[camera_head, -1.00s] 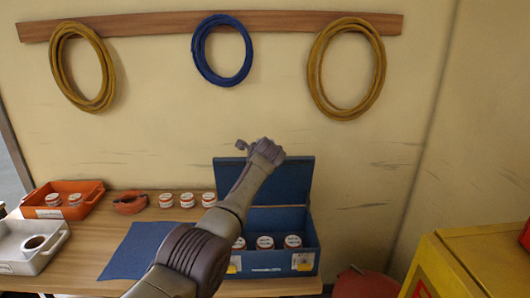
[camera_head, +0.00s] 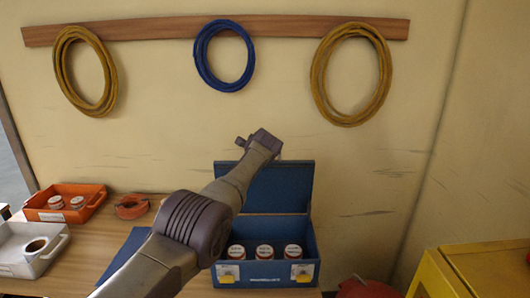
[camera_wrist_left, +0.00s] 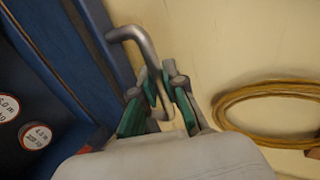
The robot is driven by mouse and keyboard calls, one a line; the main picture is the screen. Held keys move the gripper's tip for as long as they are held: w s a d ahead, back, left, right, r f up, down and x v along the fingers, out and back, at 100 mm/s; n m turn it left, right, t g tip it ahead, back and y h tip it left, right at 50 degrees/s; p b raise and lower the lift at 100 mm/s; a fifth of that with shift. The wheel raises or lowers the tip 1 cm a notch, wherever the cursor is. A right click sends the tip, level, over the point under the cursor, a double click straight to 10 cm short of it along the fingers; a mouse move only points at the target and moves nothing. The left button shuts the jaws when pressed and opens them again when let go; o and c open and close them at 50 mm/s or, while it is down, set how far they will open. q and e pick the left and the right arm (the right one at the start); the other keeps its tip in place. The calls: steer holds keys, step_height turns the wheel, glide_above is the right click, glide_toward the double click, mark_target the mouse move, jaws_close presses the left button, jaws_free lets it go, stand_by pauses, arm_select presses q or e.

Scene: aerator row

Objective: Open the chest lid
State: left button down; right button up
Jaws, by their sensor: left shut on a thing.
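The blue chest (camera_head: 268,273) stands on the workbench with its lid (camera_head: 282,186) open, standing up at the back near the wall. Several white jars with red-rimmed labels stand in a row inside it. My left gripper (camera_head: 258,143) is at the lid's top edge, and my arm hides the lid's left part. In the left wrist view my left gripper (camera_wrist_left: 160,108) is shut on the grey bent metal handle (camera_wrist_left: 145,45) beside the blue lid edge (camera_wrist_left: 98,30). The exact grip is partly hidden by the fingers. My right gripper is not in view.
An orange tray (camera_head: 92,205) and a grey tray (camera_head: 50,262) stand at the left. An orange coil (camera_head: 131,207) lies beside them. A blue mat (camera_head: 122,258) is partly behind my arm. A yellow cabinet (camera_head: 440,272) stands at right. Hoses hang on the wall.

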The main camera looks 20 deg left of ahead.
arm_select(q)
steer(key=c, duration=1.2)
jaws_free()
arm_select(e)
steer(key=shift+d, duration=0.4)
arm_select(q)
steer(key=shift+s+d+r, duration=0.1)
steer(key=s+d, duration=0.3)
steer(key=s, duration=0.9)
steer(key=shift+s+d+r, duration=0.2)
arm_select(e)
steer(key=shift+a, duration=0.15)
